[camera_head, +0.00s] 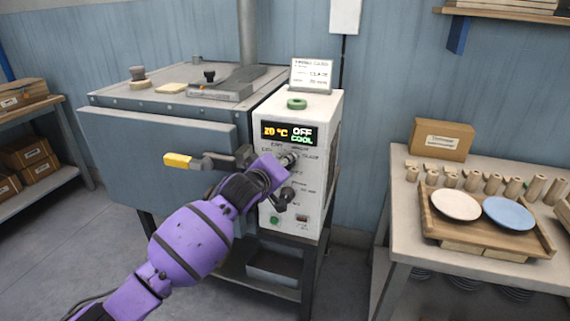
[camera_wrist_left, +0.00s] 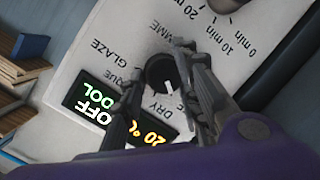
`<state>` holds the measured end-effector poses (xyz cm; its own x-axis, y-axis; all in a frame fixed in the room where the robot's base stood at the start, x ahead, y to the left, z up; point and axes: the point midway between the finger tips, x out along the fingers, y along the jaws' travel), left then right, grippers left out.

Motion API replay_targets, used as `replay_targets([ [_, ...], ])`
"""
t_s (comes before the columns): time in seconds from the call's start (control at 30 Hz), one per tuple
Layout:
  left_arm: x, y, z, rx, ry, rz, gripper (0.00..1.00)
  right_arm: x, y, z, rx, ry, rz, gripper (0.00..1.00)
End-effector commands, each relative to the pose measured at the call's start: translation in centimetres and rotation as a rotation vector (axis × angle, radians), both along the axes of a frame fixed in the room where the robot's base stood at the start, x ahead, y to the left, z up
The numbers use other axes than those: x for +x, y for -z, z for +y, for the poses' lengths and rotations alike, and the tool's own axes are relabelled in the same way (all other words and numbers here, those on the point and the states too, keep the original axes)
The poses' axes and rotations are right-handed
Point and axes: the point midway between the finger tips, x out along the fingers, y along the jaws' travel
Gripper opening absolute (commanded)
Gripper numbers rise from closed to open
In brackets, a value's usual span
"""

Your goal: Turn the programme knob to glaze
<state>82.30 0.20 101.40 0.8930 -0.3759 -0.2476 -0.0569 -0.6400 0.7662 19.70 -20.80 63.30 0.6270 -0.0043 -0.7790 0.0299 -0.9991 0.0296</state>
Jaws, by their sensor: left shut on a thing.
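The programme knob (camera_wrist_left: 160,72) is round and dark with a white pointer line, on the white control box (camera_head: 328,130). In the left wrist view, GLAZE, a partly hidden label ending in QUE and DRY are printed around it. The pointer lies roughly towards DRY; fingers partly hide the knob and labels. My left gripper (camera_head: 288,161) is at the knob, shut on it, with a finger on each side; it also shows in the left wrist view (camera_wrist_left: 158,95). The display (camera_head: 289,133) reads 20 °C, OFF, COOL. My right gripper is out of view.
A second knob (camera_wrist_left: 224,4) with minute markings is close by on the panel. The kiln's yellow-ended door handle (camera_head: 180,160) stands out left of my gripper. A card (camera_head: 311,75) stands on the box. A table with a plate tray (camera_head: 480,240) is at right.

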Motion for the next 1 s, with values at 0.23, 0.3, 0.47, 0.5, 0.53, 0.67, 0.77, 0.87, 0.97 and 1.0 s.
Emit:
replay_targets([
  [0.23,-0.1,-0.7,-0.5,0.054,0.005,-0.027,0.04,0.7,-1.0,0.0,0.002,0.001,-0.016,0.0],
  [0.3,-0.1,-0.8,-0.5,0.091,0.006,-0.04,0.04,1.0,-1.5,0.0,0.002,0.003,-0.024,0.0],
  [0.47,-0.2,-0.9,-0.8,0.203,0.006,-0.077,0.04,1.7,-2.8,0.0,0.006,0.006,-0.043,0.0],
  [0.5,-0.2,-1.0,-0.8,0.236,0.006,-0.089,0.04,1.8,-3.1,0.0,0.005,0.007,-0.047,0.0],
  [0.53,-0.2,-1.0,-0.9,0.264,0.006,-0.098,0.04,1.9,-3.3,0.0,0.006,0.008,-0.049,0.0],
  [0.67,-0.2,-0.8,-1.0,0.381,0.007,-0.137,0.04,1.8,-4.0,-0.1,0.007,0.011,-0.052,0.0],
  [0.77,-0.2,-0.7,-1.1,0.471,0.006,-0.167,0.04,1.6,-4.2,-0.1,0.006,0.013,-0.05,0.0],
  [0.87,-0.3,-0.4,-1.2,0.562,0.007,-0.195,0.04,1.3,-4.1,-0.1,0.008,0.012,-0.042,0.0],
  [0.97,-0.3,-0.3,-1.3,0.651,0.007,-0.225,0.04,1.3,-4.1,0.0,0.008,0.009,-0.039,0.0],
  [1.0,-0.3,-0.2,-1.4,0.687,0.008,-0.236,0.04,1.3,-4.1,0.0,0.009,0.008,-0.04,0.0],
])
